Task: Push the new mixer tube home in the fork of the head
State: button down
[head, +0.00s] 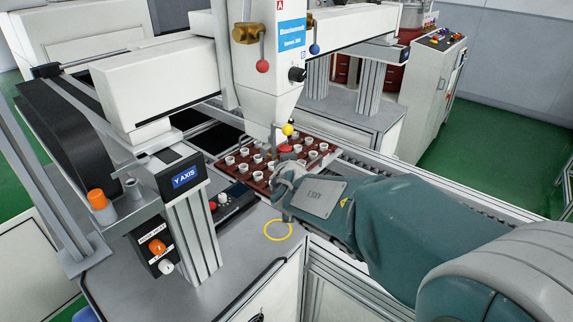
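The white dispensing head (262,62) hangs from the gantry, with a blue label and its lower end tapering down. A thin pale tube-like part (273,134) shows just under the head; I cannot tell whether it is the new mixer tube or how it sits in the fork. A yellow ball (288,129) and a red round part (285,148) are close beside it. My gripper (284,172) is below the head, at the near edge of the tray. My own arm covers most of it, so its fingers and anything between them are hidden.
A red-brown tray (254,184) with several white cups lies under the head on the conveyor. A black control box (238,193) stands left of my gripper. A yellow ring (278,230) marks the clear grey bench top. The Y-axis post (190,235) stands at left.

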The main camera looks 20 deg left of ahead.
jog(key=shift+w+a, duration=0.3)
jog(key=shift+a, duration=0.45)
jog(key=shift+c, duration=2.3)
grip_release()
jog(key=v, duration=1.2)
jog(key=shift+a, duration=0.1)
